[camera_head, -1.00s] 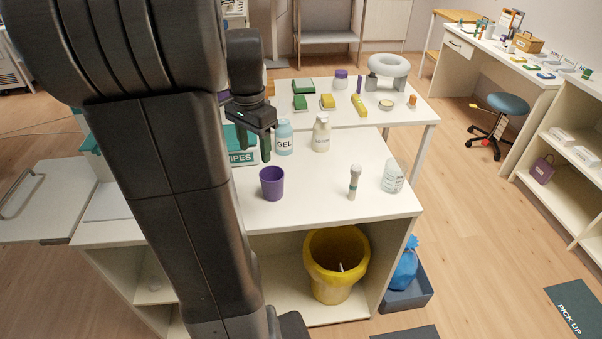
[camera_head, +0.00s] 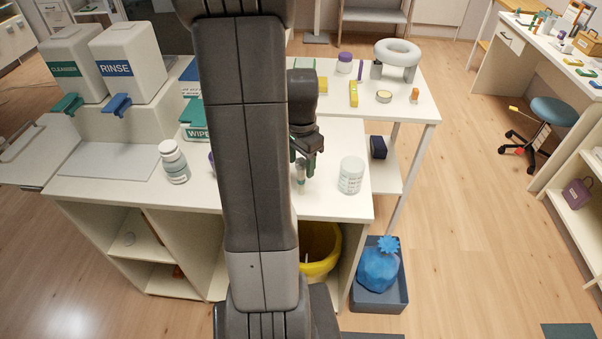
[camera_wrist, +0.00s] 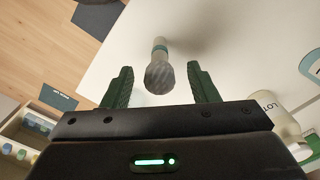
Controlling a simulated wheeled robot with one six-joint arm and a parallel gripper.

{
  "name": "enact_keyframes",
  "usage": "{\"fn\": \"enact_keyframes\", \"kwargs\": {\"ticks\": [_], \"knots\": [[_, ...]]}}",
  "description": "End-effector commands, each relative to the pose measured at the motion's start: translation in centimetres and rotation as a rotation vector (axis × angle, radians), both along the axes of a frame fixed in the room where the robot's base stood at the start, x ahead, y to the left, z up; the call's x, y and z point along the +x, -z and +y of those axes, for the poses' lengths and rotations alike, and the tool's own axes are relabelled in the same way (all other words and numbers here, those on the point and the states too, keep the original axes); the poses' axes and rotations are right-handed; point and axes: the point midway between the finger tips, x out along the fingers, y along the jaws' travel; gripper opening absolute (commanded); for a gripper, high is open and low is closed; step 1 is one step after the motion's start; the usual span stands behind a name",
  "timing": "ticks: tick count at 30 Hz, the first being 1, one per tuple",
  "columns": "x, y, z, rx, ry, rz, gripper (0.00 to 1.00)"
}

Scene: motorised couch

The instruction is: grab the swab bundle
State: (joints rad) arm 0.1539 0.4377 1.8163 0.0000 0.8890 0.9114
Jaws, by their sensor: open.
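The swab bundle (camera_head: 300,181) stands upright on the white table top, a slim pale bundle with a green band. In the wrist view, the swab bundle (camera_wrist: 159,72) is seen from above, its grey textured top between the two green fingers. My gripper (camera_head: 304,160) is open and points down at the bundle in the head view. The wrist view also shows my gripper (camera_wrist: 160,70) with a gap on each side of the bundle. I cannot tell how far down the fingers reach along it.
Another bottle (camera_head: 174,162) stands at the left. A yellow bin (camera_head: 320,252) sits below, and a blue bag (camera_head: 378,270) lies in a floor tray.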

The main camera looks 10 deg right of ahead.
Motion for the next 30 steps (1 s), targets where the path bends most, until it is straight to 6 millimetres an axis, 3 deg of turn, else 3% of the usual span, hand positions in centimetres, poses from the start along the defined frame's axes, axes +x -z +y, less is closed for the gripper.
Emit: {"fn": "enact_keyframes", "kwargs": {"ticks": [8,15,25,30], "knots": [[0.0,0.3,0.0,0.000,0.000,-0.001,0.52],[0.0,0.2,0.0,0.000,0.000,-0.001,0.06],[0.0,0.1,0.0,0.000,0.000,-0.002,0.06],[0.1,-1.6,0.0,-0.001,0.000,-0.006,0.06]]}}
